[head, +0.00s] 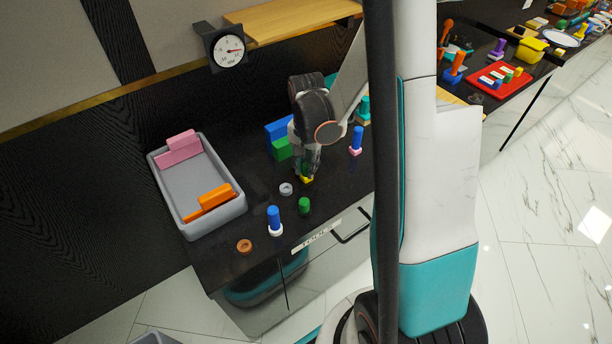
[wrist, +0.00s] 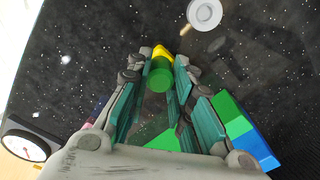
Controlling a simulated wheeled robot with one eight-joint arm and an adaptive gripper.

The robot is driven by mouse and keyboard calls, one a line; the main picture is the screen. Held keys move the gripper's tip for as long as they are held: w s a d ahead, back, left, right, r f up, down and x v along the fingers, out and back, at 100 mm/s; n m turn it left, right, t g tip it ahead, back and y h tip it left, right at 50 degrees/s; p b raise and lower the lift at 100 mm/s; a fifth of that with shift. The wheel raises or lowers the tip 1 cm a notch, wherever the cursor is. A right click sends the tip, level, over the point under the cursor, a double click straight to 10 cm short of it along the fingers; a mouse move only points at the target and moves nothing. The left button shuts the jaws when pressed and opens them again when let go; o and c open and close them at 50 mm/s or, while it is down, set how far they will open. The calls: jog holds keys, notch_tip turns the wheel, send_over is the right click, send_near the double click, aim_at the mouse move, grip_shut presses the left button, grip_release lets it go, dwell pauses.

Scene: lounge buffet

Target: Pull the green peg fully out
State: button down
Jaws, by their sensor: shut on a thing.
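The green peg (wrist: 160,76) is between the fingertips of my gripper (wrist: 162,80) in the wrist view. A yellow piece (wrist: 161,54) shows just beyond the peg's end; I cannot tell how deep the peg sits in it. In the head view my gripper (head: 305,170) points down at the counter, with the yellow piece (head: 307,180) low at its tips. The gripper is shut on the green peg, and the fingers hide most of the peg there. Another short green cylinder (head: 304,205) stands apart, nearer the counter's front edge.
A white ring (head: 286,188), a blue peg in a white base (head: 274,220) and an orange ring (head: 244,246) are nearby. A grey bin (head: 207,188) stands left. Green and blue blocks (head: 281,149) are behind my gripper; a blue peg in a pink base (head: 356,140) is right.

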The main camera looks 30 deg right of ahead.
aim_at(306, 165)
jog(key=shift+r+p, duration=0.65)
jog(key=shift+r, duration=0.3)
dwell(0.7)
jog(key=shift+r+p, duration=1.35)
jog(key=shift+r, duration=0.75)
